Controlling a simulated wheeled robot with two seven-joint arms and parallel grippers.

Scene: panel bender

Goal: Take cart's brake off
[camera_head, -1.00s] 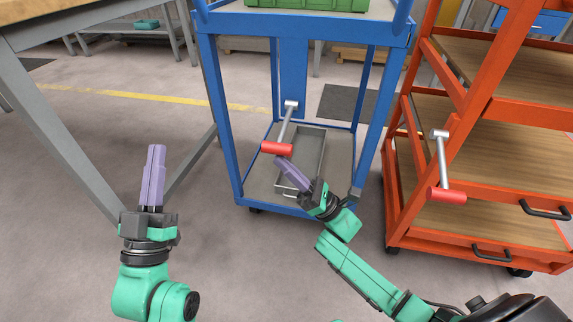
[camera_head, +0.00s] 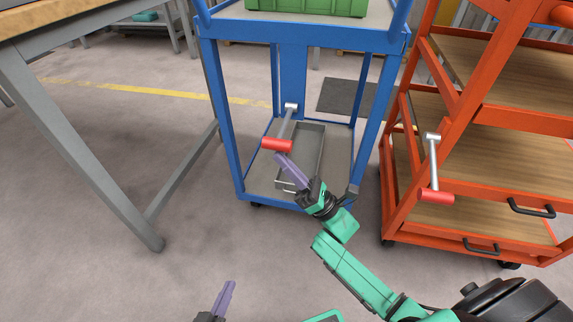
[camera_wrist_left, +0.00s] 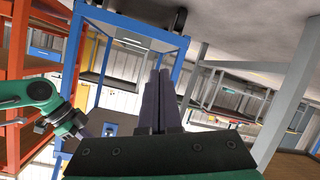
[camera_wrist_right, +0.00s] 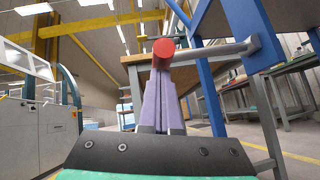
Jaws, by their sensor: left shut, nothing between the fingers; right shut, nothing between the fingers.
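The blue cart (camera_head: 219,110) stands ahead, with a brake lever on its post that ends in a red handle (camera_head: 277,145). The lever's grey rod (camera_head: 288,121) slopes down toward the handle. My right gripper (camera_head: 279,157) is shut and empty, its purple fingertips just below the red handle. In the right wrist view the handle (camera_wrist_right: 163,48) is right at the fingertips (camera_wrist_right: 160,75); I cannot tell whether they touch. My left gripper (camera_head: 230,285) is shut and empty, low in the head view and away from the cart. Its fingers also show in the left wrist view (camera_wrist_left: 158,75).
An orange cart (camera_head: 400,180) with its own red-handled lever (camera_head: 434,196) stands close on the right. A workbench (camera_head: 75,140) is on the left. A green crate (camera_head: 310,6) is on the blue cart's top, and a grey tray (camera_head: 318,150) on its lower shelf.

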